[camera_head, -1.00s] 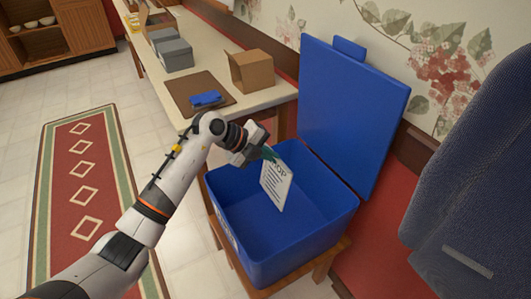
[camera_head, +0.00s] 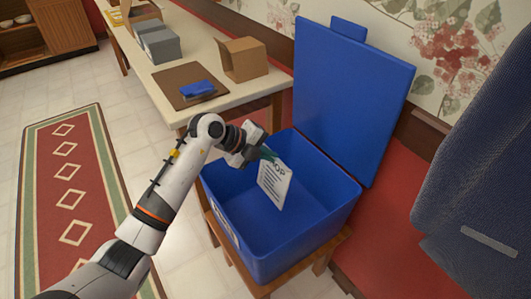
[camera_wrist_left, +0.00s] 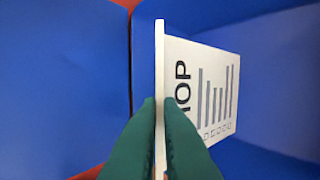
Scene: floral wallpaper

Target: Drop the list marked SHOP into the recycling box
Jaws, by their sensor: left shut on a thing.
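The SHOP list (camera_head: 274,185) is a white sheet with dark print, hanging tilted over the opening of the blue recycling box (camera_head: 290,243). My left gripper (camera_head: 265,155) is shut on its upper edge. In the left wrist view, the green fingertips (camera_wrist_left: 158,125) pinch the list (camera_wrist_left: 205,90), and part of the word shows as "OP". The box's blue lid (camera_head: 350,100) stands open behind it. The box inside looks empty where I can see it. My right gripper is not in view.
The box stands on a wooden stool (camera_head: 335,245). A long table (camera_head: 205,60) holds a brown mat (camera_head: 165,85) with a blue item (camera_head: 198,89), a cardboard box (camera_head: 243,60) and grey boxes (camera_head: 160,45). A dark blue garment (camera_head: 475,170) hangs at the right.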

